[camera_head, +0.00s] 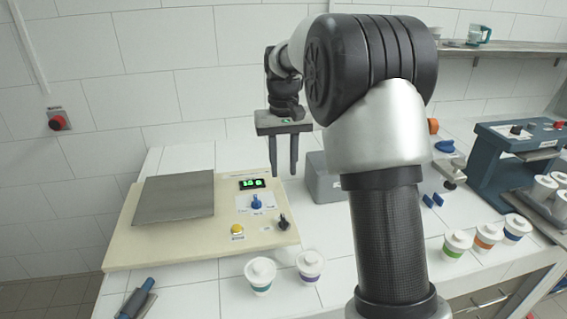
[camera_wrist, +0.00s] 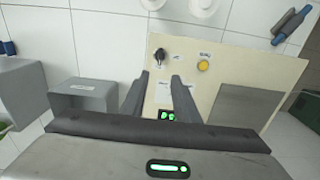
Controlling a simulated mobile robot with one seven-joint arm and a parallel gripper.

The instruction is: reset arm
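My gripper (camera_head: 284,155) hangs fingers-down above the right part of a cream panel device, in the head view. Its two fingers are apart with nothing between them; the wrist view shows my gripper (camera_wrist: 166,82) with the same open gap over the panel. My arm is raised and bent, filling the middle of the head view and hiding part of the table behind it.
The cream device (camera_head: 190,248) has a grey plate, green display, blue knob and yellow button. Cups with teal (camera_head: 261,274) and purple (camera_head: 309,265) bands stand before it. A grey box (camera_head: 324,180) stands close right of my gripper. More banded cups (camera_head: 457,243) and a blue machine (camera_head: 500,160) are at right.

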